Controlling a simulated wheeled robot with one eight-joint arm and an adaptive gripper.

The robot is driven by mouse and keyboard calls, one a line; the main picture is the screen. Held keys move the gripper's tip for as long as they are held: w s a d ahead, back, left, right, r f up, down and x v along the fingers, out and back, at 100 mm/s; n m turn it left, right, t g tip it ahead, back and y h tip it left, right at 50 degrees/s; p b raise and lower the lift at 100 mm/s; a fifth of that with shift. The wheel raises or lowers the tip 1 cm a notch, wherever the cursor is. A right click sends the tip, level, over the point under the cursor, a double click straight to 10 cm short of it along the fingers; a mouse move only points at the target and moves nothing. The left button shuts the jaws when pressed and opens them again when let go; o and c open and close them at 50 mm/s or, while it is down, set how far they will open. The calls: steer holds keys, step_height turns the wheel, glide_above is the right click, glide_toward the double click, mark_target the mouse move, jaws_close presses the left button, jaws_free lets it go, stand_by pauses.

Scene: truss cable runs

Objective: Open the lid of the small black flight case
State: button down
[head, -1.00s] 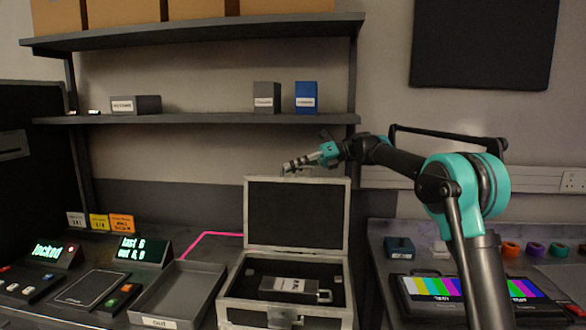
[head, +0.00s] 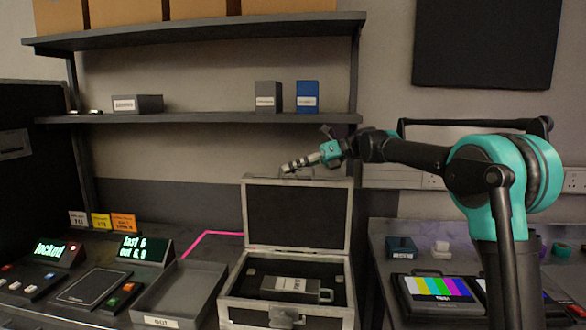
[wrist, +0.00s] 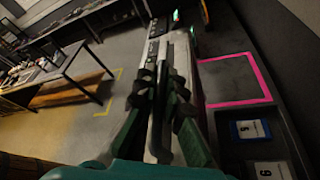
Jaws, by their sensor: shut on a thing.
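The small flight case (head: 230,300) stands on the bench in the head view, with black panels and silver metal edges. Its lid (head: 297,216) stands about upright at the back, showing its dark lining. A grey labelled block with a loop (head: 292,290) lies inside the case. My gripper (head: 288,169) is at the lid's top edge, toward its middle. In the wrist view my gripper (wrist: 160,95) is shut, with the lid's pale edge (wrist: 153,125) running between and past the fingers. The fingers hide the exact contact.
A grey tray (head: 150,307) and lit consoles (head: 140,248) lie left of the case. A shelf (head: 200,118) with small boxes hangs behind. Right of the case, a second bench holds a colour-bar monitor (head: 440,288). A pink line (head: 205,234) runs behind the tray.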

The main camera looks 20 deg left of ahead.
steer(key=c, duration=1.6)
jaws_free()
